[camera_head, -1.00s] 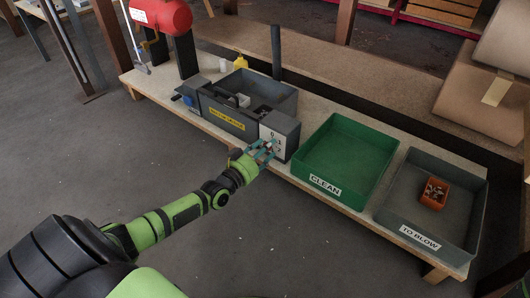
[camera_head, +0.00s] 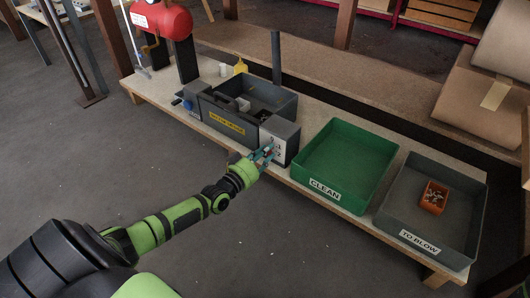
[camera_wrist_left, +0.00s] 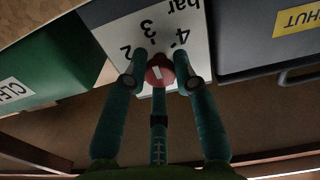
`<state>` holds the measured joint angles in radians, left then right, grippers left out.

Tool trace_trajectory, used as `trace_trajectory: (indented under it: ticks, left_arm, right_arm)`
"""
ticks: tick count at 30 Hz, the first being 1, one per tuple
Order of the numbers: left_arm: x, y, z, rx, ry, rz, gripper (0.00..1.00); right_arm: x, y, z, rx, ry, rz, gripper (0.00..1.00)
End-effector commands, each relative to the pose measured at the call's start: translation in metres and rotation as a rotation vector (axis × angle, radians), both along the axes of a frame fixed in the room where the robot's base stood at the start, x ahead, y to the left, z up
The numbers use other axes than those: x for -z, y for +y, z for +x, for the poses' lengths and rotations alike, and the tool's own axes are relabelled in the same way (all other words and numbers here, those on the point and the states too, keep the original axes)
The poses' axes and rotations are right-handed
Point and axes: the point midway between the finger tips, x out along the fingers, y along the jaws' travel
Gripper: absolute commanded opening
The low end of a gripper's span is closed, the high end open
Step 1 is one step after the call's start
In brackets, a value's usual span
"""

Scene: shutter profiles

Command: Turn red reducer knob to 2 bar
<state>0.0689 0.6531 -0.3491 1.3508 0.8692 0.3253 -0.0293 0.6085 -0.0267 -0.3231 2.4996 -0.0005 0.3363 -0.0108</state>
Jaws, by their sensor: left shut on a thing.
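The red reducer knob (camera_wrist_left: 160,72) with a white mark sits on a white dial plate (camera_wrist_left: 128,22) printed "2", "3", "4" and "bar", upside down in the left wrist view. My left gripper (camera_head: 268,153) is at the front of the grey box (camera_head: 283,132) that carries this plate. In the left wrist view the gripper (camera_wrist_left: 161,78) has its fingers around the knob, shut on it. The fingers hide part of the knob and dial, so I cannot tell exactly which number the mark points at. My right gripper is not in view.
Left of the dial box is a grey open bin (camera_head: 266,91) with a yellow label. To its right are the green "CLEAN" tray (camera_head: 372,190) and the grey "TO BLOW" tray (camera_head: 455,255). A red tank (camera_head: 165,18) stands at the back left. The floor before the bench is clear.

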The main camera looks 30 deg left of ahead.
Motion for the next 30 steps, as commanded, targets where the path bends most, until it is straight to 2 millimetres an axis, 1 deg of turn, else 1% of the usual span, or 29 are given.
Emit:
trace_trajectory:
  ticks: [8, 21, 30]
  left_arm:
    - [0.0028, -0.0012, -0.0010, 0.001, 0.027, -0.246, 0.00]
    - [0.0041, -0.0023, -0.0016, 0.002, 0.063, -0.660, 0.00]
    - [0.0040, -0.0033, -0.0018, 0.002, 0.081, -0.896, 0.00]
  right_arm:
    - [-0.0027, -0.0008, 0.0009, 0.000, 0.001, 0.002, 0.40]
    - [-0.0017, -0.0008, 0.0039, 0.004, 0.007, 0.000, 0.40]
    - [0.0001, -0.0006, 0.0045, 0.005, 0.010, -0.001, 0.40]
